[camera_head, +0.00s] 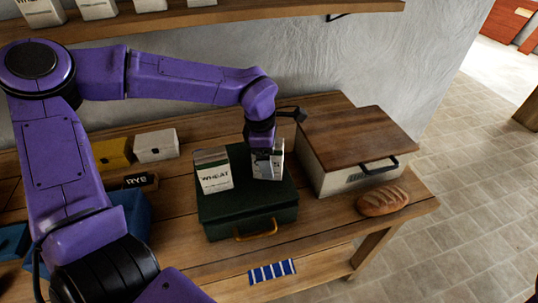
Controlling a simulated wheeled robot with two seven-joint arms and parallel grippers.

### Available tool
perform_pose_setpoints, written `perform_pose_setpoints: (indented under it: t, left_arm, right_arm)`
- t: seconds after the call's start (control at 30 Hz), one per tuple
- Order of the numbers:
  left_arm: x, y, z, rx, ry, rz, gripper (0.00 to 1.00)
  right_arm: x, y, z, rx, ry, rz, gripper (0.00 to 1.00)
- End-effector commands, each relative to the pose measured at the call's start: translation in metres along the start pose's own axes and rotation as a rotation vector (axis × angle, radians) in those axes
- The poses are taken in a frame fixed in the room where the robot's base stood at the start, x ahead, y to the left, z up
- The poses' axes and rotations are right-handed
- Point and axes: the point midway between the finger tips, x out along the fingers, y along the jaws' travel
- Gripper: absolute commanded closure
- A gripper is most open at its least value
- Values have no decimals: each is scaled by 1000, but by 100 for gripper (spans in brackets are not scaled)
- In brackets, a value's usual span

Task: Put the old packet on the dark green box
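The dark green box (249,217) with a brass handle is on the wooden table, its lid closed. A white packet with a green band, marked WHEAT (214,178), stands upright at the left of its lid. A second white packet (268,172) with dark print is at the right of the lid, upright and apart from the first. My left gripper (264,151) points down right at this second packet and hides its upper middle; whether the fingers press on it is too small to tell. I cannot tell which packet is the old one. My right gripper is not in view.
A white bin with a brown wooden lid (357,138) and a bread loaf (383,201) are right of the green box. Yellow (112,153) and white (156,146) boxes and a RYE sign (136,181) are left. A blue striped cloth (271,271) lies in front, below.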

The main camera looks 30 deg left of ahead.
Motion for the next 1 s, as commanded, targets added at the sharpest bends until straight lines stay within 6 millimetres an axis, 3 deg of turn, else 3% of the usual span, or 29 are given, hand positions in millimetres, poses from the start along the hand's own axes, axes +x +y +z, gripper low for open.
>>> perform_pose_setpoints:
  t: [0.27, 0.7, 1.0]
  left_arm:
    - [-9, 1, 1, 1, -1, 3, 15]
    - [-108, 0, 1, 0, 0, 3, 15]
    - [-123, 0, 0, 1, 1, 0, 15]
  right_arm:
    - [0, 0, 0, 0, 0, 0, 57]
    - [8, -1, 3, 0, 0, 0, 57]
    - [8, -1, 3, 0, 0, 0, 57]
